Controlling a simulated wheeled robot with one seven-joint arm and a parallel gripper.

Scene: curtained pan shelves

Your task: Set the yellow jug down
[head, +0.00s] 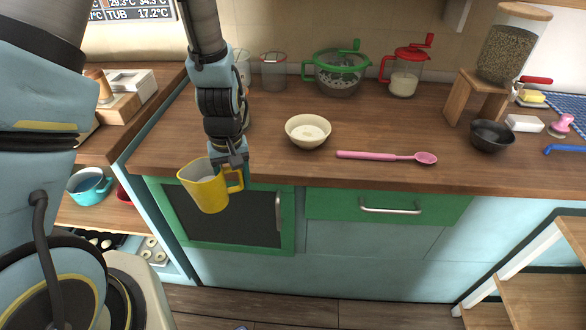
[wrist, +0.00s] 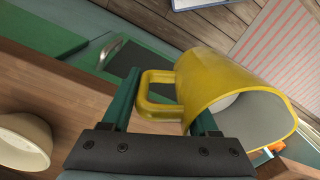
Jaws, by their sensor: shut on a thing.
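The yellow jug (head: 209,187) hangs from my gripper (head: 233,167) in front of the counter's front edge in the head view. It is slightly tilted, and its pale inside shows. My gripper is shut on the jug's handle. In the wrist view the yellow jug (wrist: 228,88) lies across the right side, its handle between the two green fingers of my gripper (wrist: 160,100). Nothing shows directly under the jug in the head view except the cabinet front and floor. The wooden counter (head: 270,170) is just behind it.
A cream bowl (head: 307,139) and a pink spoon (head: 387,156) lie on the counter to the right. A green-rimmed jug (head: 336,76) and a red-lidded jug (head: 405,75) stand at the back. A teal pot (head: 89,187) sits on a left shelf. The counter's front middle is partly clear.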

